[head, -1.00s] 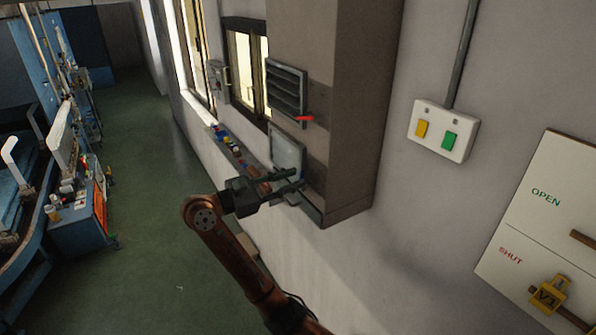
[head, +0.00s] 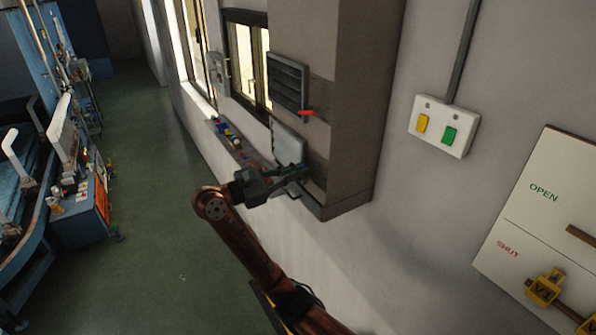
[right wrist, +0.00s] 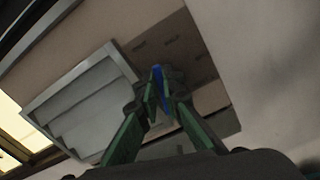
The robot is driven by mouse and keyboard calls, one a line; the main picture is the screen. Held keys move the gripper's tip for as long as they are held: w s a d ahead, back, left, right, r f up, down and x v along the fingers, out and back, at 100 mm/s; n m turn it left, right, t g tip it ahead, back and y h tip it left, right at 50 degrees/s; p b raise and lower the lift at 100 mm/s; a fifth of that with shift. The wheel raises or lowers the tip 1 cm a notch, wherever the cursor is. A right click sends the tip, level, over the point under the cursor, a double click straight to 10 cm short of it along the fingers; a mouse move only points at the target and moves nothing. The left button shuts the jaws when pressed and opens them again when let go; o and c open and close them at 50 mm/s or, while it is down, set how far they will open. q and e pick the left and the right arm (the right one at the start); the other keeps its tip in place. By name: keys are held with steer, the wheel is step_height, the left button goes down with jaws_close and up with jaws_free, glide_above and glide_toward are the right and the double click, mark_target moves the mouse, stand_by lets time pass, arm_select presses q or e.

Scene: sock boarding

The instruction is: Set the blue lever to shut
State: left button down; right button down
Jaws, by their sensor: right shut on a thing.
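The blue lever (right wrist: 158,76) shows in the right wrist view as a narrow blue strip between my fingertips. In the head view my gripper hides it. My right gripper (head: 300,172) is at the lower part of the brown wall duct, beside a pale grey louvre (head: 289,142). In the right wrist view the gripper (right wrist: 162,92) has its green-sided fingers closed on the lever. The louvre (right wrist: 80,112) shows there with its slats tilted out. My left gripper is not in view.
A darker louvre (head: 288,82) with a red lever (head: 306,113) is above. A switch box (head: 441,126) and an OPEN/SHUT board (head: 540,220) with yellow tags are on the right wall. A sill (head: 240,150) with small objects lies left of the duct. The green floor is clear.

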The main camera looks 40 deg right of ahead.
steer(key=n+b, duration=0.1)
steer(key=w+n+b, duration=0.1)
steer(key=b, duration=0.1)
steer(key=shift+f, duration=0.15)
steer(key=shift+w+n+b, duration=0.15)
steer(key=shift+n+b, duration=0.15)
steer(key=shift+n, duration=0.4)
steer(key=shift+r, duration=0.25)
steer(key=c, duration=2.1)
jaws_free()
